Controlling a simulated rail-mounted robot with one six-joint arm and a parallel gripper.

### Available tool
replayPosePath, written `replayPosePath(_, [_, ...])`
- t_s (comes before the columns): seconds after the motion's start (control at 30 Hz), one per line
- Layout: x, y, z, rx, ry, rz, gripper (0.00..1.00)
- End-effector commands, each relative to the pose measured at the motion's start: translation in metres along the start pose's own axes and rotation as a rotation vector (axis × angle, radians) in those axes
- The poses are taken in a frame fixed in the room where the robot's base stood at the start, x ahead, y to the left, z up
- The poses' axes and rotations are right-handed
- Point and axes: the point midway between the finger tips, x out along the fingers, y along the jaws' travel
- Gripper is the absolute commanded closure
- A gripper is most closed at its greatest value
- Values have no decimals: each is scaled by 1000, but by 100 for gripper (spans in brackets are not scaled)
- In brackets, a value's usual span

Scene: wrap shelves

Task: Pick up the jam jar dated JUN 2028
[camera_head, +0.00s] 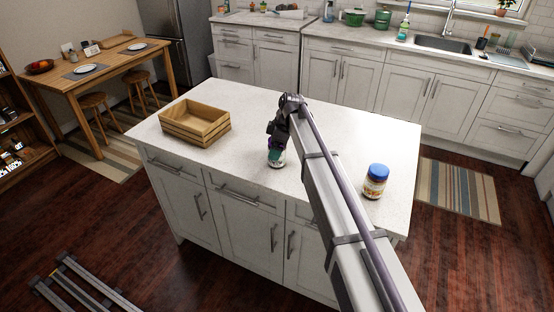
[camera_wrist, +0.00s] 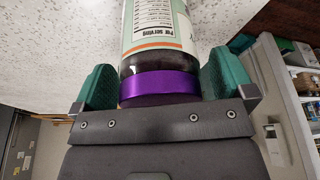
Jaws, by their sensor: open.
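A jar with a purple lid (camera_wrist: 160,88) and a white, green and orange label (camera_wrist: 158,28) stands on the island. In the wrist view it is between my two green finger pads, with "Per serving" text facing the camera. It also shows in the head view (camera_head: 276,159), partly covered by my gripper (camera_head: 274,146). My gripper (camera_wrist: 161,86) is open around the lid, with narrow gaps beside it. A second jar with a blue lid (camera_head: 375,182) stands at the island's right front. No date is readable on either jar.
A wooden crate (camera_head: 196,123) sits on the left of the white island top (camera_head: 255,100). My arm crosses the island between the two jars. The island's front edge is close to the purple-lidded jar. The back of the island top is clear.

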Motion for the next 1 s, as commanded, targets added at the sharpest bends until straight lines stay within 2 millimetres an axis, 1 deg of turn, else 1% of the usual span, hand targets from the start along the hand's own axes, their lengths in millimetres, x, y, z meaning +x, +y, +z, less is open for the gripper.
replayPosePath(0.07, [-2, 0, 0, 0, 0, 0, 0])
replayPosePath(0.8, [-2, 0, 0, 0, 0, 0, 70])
replayPosePath(1.0, [-3, 0, -1, 0, 0, 0, 70])
